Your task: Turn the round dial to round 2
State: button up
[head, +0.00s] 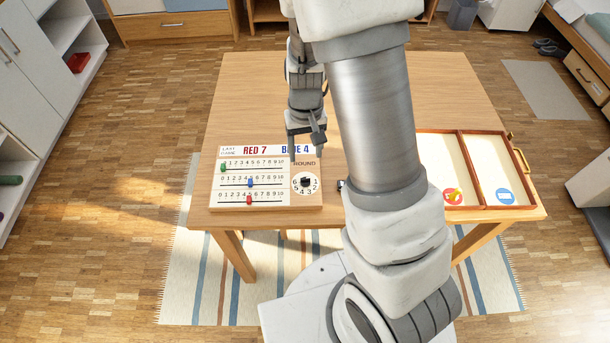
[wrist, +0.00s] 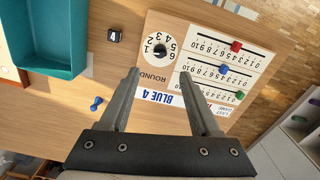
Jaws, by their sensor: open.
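The scoreboard (head: 230,200) lies on the near left part of the table, with "RED 7" and "BLUE 4" along its top. Its round dial (head: 305,183) is a white disc with the numbers 1 to 6 and a dark knob, on the right under "ROUND". In the wrist view the dial (wrist: 160,50) is just beyond the fingertips, upside down. I cannot tell which number the knob points at. My gripper (head: 307,150) is open and empty, above the board's top right edge; its fingers also show in the wrist view (wrist: 159,75).
The board has green (head: 223,167), blue (head: 250,183) and red (head: 249,200) sliders. In the wrist view a teal box (wrist: 80,62), a black cube marked 4 (wrist: 114,35) and a blue pawn (wrist: 97,103) are beside it. A wooden two-part tray (head: 461,170) is at right.

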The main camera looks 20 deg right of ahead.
aim_at(305, 179)
notch_tip(305, 179, down, 11)
jog(key=shift+f+b, duration=0.1)
jog(key=shift+b, duration=0.8)
grip_shut()
